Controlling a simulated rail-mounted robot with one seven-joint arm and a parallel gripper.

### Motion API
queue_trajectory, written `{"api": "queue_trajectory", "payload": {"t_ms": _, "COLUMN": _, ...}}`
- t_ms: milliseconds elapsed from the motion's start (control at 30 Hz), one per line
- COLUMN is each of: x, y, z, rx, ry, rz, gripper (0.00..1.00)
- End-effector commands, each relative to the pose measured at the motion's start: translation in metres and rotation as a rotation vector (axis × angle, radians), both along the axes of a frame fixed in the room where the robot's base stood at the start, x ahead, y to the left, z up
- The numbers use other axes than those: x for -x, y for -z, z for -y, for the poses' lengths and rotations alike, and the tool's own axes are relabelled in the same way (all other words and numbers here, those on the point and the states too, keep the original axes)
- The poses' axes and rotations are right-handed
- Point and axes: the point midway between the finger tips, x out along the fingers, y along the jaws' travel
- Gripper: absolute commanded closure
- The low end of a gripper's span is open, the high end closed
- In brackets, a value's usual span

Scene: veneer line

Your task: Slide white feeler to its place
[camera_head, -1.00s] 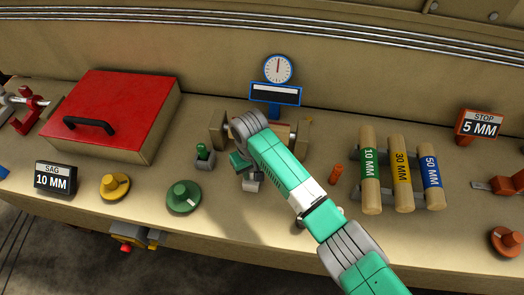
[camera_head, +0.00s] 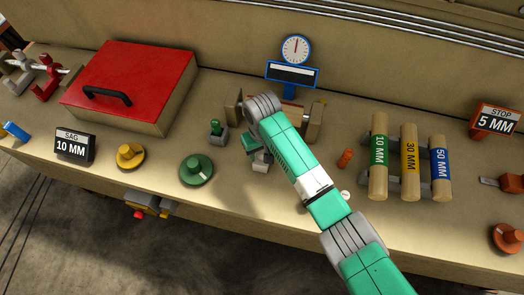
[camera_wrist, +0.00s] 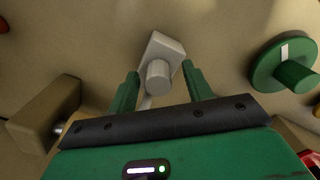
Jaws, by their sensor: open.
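The white feeler (camera_wrist: 164,48) is a pale block with a round knob, on the bench top in the wrist view. A thin pale strip runs from it towards my gripper. In the head view it shows as a small light block (camera_head: 261,166) just below my gripper (camera_head: 257,152). In the wrist view my gripper (camera_wrist: 159,72) is open, with one green finger on each side of the knob. I see no clear contact between the fingers and the knob. My arm partly covers this spot in the head view.
A small green-topped switch (camera_head: 216,130) stands left of my gripper, with a green knob (camera_head: 196,170) nearer the front edge. A roller-like fixture (camera_head: 313,120) and blue-framed gauge (camera_head: 293,75) stand behind. An orange peg (camera_head: 345,158) and labelled rolls (camera_head: 408,165) are right.

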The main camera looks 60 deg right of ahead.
Motion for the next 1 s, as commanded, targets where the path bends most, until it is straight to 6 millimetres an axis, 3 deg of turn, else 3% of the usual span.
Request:
{"api": "queue_trajectory", "payload": {"t_ms": 200, "x": -0.001, "y": -0.047, "z": 0.0, "rx": 0.001, "ry": -0.001, "rz": 0.003, "gripper": 0.5}}
{"api": "queue_trajectory", "payload": {"t_ms": 333, "x": -0.001, "y": -0.063, "z": 0.0, "rx": 0.001, "ry": -0.001, "rz": 0.003, "gripper": 0.5}}
{"api": "queue_trajectory", "payload": {"t_ms": 1000, "x": 0.0, "y": -0.068, "z": 0.0, "rx": 0.001, "ry": -0.001, "rz": 0.001, "gripper": 0.5}}
